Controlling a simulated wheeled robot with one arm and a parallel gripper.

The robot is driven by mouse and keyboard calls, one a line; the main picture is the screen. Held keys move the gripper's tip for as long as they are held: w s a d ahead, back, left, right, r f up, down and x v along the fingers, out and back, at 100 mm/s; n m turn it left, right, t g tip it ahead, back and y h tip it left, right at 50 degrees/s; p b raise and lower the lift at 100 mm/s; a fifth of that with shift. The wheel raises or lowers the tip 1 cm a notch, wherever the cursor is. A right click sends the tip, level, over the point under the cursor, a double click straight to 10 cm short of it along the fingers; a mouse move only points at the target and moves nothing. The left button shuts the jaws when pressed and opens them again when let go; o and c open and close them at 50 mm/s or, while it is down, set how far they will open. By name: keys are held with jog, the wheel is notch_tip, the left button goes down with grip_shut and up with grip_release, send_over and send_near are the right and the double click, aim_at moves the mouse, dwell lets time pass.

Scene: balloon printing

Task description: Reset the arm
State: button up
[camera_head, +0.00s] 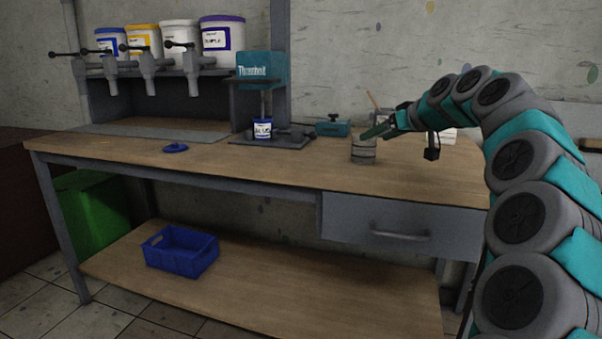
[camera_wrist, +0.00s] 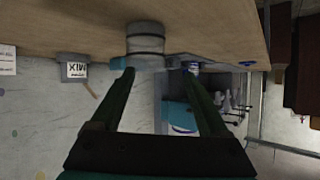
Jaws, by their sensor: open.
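My arm reaches in from the right over the workbench (camera_head: 300,177). My gripper (camera_head: 368,133) is open and empty, close to the top of a grey metal can (camera_head: 363,151) that stands upright on the bench. In the wrist view, which is upside down, the two dark green fingers of my gripper (camera_wrist: 160,72) are spread apart. The grey can (camera_wrist: 146,44) shows beyond the fingertips, and nothing is held between them. Whether a fingertip touches the can, I cannot tell.
A blue-labelled tin (camera_head: 262,130) sits in the teal machine (camera_head: 261,70). A blue lid (camera_head: 175,148) lies on the bench. Paint buckets (camera_head: 222,45) stand on the upper shelf above dispensers. A labelled grey container (camera_wrist: 76,70) stands near the can. A blue crate (camera_head: 181,252) is on the lower shelf.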

jog(key=s+a+f+g, duration=0.3)
jog(key=s+a+f, duration=0.3)
jog(key=s, duration=0.4)
jog(key=s+a+f+g, duration=0.3)
jog(key=s+a+f, duration=0.3)
jog(key=s, duration=0.4)
jog(key=s+d+f+m+g+h, duration=0.1)
jog(key=s+d+f+g+h, duration=0.1)
jog(key=s+f, duration=0.5)
jog(key=s+d+f+m+g+h, duration=0.2)
jog(key=s+f, duration=0.5)
jog(key=s, duration=0.9)
jog(key=s+d+f+m+g+h, duration=0.1)
jog(key=s+d+f+g, duration=0.1)
jog(key=s+f, duration=0.5)
jog(key=s+d, duration=0.1)
jog(key=s, duration=0.4)
jog(key=shift+d+m+g+h, duration=0.3)
jog(key=shift+d+h, duration=0.05)
jog(key=shift+h, duration=0.05)
